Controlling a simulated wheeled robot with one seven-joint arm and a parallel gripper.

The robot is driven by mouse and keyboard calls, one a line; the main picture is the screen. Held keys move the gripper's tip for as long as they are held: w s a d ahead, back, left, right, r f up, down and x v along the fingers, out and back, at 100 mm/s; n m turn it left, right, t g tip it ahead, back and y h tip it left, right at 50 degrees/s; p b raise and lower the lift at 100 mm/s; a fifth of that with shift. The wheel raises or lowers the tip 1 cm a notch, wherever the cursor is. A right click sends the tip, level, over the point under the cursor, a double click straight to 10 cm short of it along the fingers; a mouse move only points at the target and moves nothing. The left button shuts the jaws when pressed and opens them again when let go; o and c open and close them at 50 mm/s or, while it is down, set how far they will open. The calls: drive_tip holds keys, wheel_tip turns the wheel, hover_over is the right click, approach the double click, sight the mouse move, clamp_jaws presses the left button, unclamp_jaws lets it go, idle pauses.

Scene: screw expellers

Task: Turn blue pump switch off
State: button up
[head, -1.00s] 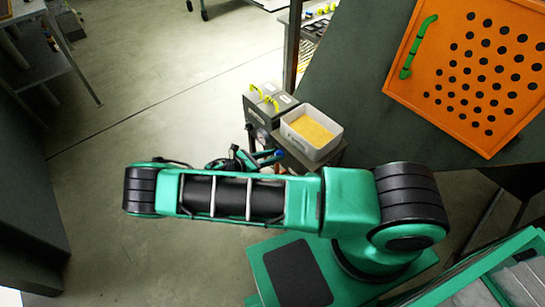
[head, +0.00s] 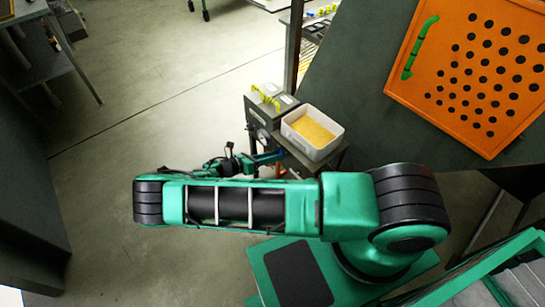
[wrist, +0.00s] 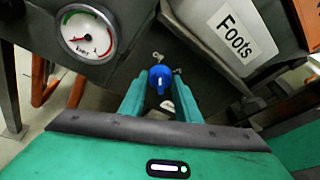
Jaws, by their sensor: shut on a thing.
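The blue pump switch (wrist: 160,76) is a small round blue knob with a pale mark on its face, on the dark front of the machine in the wrist view. My gripper (wrist: 160,88) has its two green fingers on either side of the knob and is shut on it. In the head view my gripper (head: 272,157) reaches the machine's front just below the white bin, and the knob cannot be made out clearly there.
A round gauge (wrist: 88,34) sits left of the switch. A white bin labelled "Foots" (wrist: 228,30) holds yellow material (head: 314,130). Yellow levers (head: 265,96) stand on the grey box (head: 262,112).

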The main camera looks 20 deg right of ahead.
drive_tip(key=shift+w+a, duration=0.1)
drive_tip(key=shift+w, duration=0.1)
drive_tip(key=o, duration=1)
drive_tip(key=shift+o, duration=0.2)
drive_tip(key=shift+s, duration=0.1)
drive_tip(key=w+v, duration=0.1)
drive_tip(key=v, duration=0.9)
drive_tip(key=shift+s+a, duration=0.35)
drive_tip(key=shift+s, duration=0.15)
drive_tip(key=shift+r, duration=0.1)
drive_tip(key=s+d+r+m+g+y, duration=0.2)
drive_tip(key=d+r+m+y, duration=0.3)
drive_tip(key=r, duration=0.4)
drive_tip(key=s+d+r+m+g+y, duration=0.2)
drive_tip(key=s+d+r+m+g, duration=0.1)
drive_tip(key=d+r+m, duration=0.55)
drive_tip(key=s+d+r+m+g+y, duration=0.2)
drive_tip(key=d+r+m+y, duration=0.25)
drive_tip(key=r, duration=0.65)
drive_tip(key=s+d+r+m+t+y, duration=0.2)
drive_tip(key=s+r+m, duration=0.4)
drive_tip(key=s, duration=0.6)
drive_tip(key=s+d+r+m+t+y, duration=0.2)
drive_tip(key=s+d+r+m, duration=0.3)
drive_tip(key=s, duration=0.7)
wheel_tip(320, 180, up, 3)
drive_tip(key=m+t, duration=0.1)
drive_tip(key=m, duration=0.1)
drive_tip(key=shift+s+d+m+t, duration=0.25)
drive_tip(key=shift+s+m+t, duration=0.05)
